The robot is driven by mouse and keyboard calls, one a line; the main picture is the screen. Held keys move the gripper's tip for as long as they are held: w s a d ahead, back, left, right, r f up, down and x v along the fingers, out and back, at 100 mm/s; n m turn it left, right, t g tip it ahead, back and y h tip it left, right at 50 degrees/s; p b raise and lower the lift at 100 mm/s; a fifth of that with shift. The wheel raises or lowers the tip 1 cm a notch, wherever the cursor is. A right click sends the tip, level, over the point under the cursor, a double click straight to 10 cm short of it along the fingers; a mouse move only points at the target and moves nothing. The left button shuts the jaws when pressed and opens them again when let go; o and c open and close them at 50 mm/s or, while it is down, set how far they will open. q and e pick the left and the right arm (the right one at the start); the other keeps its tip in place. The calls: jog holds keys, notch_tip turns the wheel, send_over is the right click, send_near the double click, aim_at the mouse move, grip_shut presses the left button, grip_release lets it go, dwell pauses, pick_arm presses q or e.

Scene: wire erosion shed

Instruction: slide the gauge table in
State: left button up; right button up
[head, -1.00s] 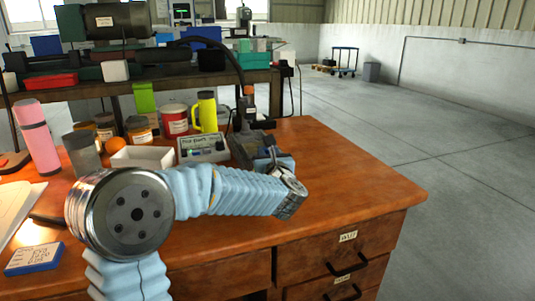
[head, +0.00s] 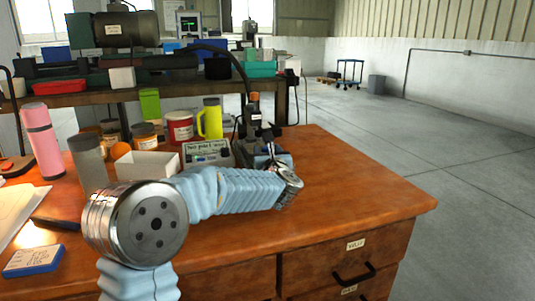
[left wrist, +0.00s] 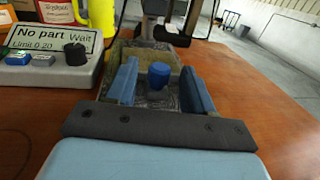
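The gauge is a dark upright stand (head: 253,125) on a grey base at the back right of the desk; it also shows in the left wrist view (left wrist: 170,30). A blue knob (left wrist: 158,75) stands at the near side of the gauge's grey, worn table (left wrist: 150,55). My left gripper (head: 272,163) reaches in low from the front. In the left wrist view its two blue fingers (left wrist: 160,88) are open, one on each side of the knob, with a gap on both sides. In the head view my wrist hides most of the knob area. My right gripper is out of view.
A readout box (left wrist: 48,52) showing "No part Wait" stands left of the gauge. The desk's right side is clear.

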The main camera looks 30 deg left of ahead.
pick_arm(q)
jog(key=b+v, duration=0.2)
jog(key=v, duration=1.1)
jog(key=shift+s+d+b, duration=0.25)
jog(key=shift+d+b, duration=0.05)
jog(key=shift+a, duration=0.1)
